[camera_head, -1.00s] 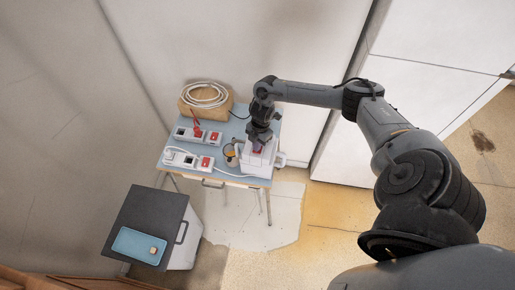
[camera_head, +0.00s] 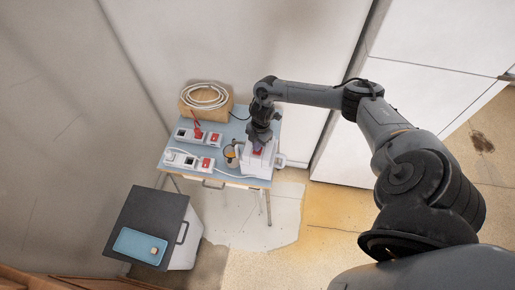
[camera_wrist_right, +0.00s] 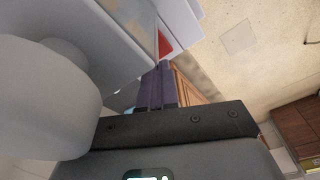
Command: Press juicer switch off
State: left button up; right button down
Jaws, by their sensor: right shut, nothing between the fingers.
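The white juicer (camera_head: 257,167) stands at the right end of the blue table (camera_head: 233,185). Its red switch (camera_head: 259,151) shows on top, partly covered by my right gripper (camera_head: 257,146). In the right wrist view the pale juicer body (camera_wrist_right: 120,35) fills the upper left, and the red switch (camera_wrist_right: 164,43) is just beyond the dark purple fingertips (camera_wrist_right: 161,66). The right gripper is shut and empty. I cannot tell whether the fingertips touch the switch. My left gripper is not in view.
Two white power strips, one at the back (camera_head: 185,135) and one in front (camera_head: 177,158), have red switches. A cup (camera_head: 230,153) stands just left of the juicer. A cardboard box (camera_head: 216,106) carries a coiled white hose. A dark-topped cabinet (camera_head: 163,206) stands front left.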

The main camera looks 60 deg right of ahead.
notch_tip(320, 180, up, 6)
jog(key=p, duration=0.4)
jog(key=shift+f+p, duration=0.2)
jog(key=shift+p, duration=0.1)
